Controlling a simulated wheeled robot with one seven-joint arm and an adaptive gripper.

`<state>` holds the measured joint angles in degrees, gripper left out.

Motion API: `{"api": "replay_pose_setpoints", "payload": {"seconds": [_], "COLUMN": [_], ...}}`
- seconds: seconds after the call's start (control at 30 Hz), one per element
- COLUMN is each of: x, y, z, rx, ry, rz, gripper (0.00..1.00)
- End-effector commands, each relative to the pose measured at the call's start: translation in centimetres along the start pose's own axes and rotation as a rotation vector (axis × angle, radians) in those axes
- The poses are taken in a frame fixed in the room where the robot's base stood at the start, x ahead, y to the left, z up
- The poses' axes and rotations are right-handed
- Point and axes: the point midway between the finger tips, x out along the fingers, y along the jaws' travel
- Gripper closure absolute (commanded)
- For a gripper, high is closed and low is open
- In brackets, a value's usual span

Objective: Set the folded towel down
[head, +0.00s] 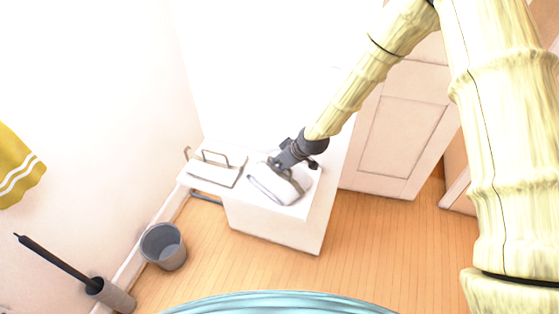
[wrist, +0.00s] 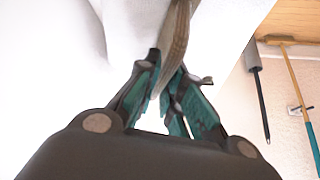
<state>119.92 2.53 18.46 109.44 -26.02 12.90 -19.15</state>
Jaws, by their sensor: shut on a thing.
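The folded towel (head: 267,184) is white with a dark stripe, on or just above the top of a white cabinet (head: 315,208) in the head view. I cannot tell whether it touches the top. My gripper (head: 284,168) reaches down from the upper right and is shut on the towel. In the wrist view, the fingers of my gripper (wrist: 168,82) close around a grey-brown striped part of the towel (wrist: 176,38), with white cloth on both sides. The towel's underside is hidden.
A white flat piece with metal handles (head: 215,170) is left of the towel. A grey bin (head: 164,248) and a brush holder (head: 112,296) stand on the wooden floor. A yellow towel (head: 18,170) hangs far left. A panelled door (head: 405,130) is behind right.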

Motion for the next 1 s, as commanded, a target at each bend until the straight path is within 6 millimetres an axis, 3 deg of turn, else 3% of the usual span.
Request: {"api": "replay_pose_setpoints", "payload": {"seconds": [0.4, 0.43, 0.53, 1.0], "x": [0.37, 0.28, 0.26, -0.46], "y": [0.01, 0.01, 0.01, 0.09], "z": [0.18, 0.14, 0.14, -0.02], "rx": [-0.001, -0.001, -0.001, -0.001], "ry": [0.001, 0.001, 0.001, 0.002], "rz": [0.0, 0.0, 0.0, 0.001], "gripper": [1.0, 0.85, 0.69, 0.69]}}
